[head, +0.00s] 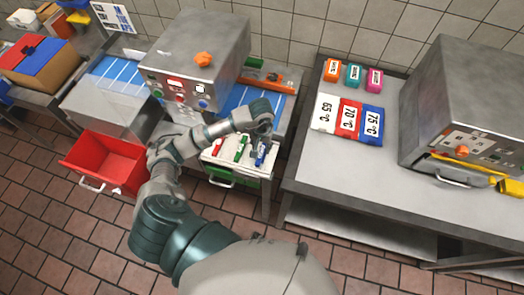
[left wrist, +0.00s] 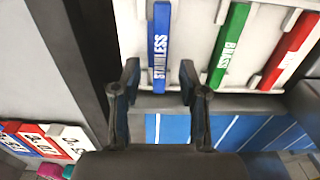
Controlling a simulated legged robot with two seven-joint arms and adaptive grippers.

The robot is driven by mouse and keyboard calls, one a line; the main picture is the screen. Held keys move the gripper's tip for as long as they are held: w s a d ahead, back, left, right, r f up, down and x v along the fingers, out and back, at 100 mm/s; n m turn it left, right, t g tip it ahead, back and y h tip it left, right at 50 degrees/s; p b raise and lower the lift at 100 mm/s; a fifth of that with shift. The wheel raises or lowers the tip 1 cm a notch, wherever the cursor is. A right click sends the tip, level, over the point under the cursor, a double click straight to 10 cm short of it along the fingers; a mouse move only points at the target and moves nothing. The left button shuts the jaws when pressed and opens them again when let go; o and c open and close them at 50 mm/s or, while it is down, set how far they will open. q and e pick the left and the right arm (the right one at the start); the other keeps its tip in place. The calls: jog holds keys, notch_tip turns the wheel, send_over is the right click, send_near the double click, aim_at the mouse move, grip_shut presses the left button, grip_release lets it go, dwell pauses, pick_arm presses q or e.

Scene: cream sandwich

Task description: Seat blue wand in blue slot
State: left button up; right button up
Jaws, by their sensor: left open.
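The blue wand (left wrist: 160,45), lettered STAINLESS, lies on a white rack panel (left wrist: 190,40) in the left wrist view. It also shows at the right of the rack in the head view (head: 261,156). My left gripper (left wrist: 160,92) is open, with one finger on each side of the wand's near end and visible gaps between. In the head view my left gripper (head: 258,143) is over the rack's right side. A blue slot cannot be told apart; whether the wand is seated is unclear. My right gripper is not in view.
A green wand (left wrist: 229,45) and a red wand (left wrist: 290,50) lie beside the blue one. A metal machine (head: 195,60) stands behind the rack. A red bin (head: 105,160) is at left. A grey table (head: 340,190) with temperature-labelled blocks stands at right.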

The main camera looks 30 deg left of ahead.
aim_at(262, 152)
pick_arm(q)
notch_tip(262, 152, up, 8)
jog(key=shift+d+f, duration=0.15)
jog(key=shift+d, duration=0.15)
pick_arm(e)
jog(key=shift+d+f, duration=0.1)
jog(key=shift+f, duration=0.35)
pick_arm(q)
jog(key=shift+a+f, duration=0.1)
jog(key=shift+a, duration=0.15)
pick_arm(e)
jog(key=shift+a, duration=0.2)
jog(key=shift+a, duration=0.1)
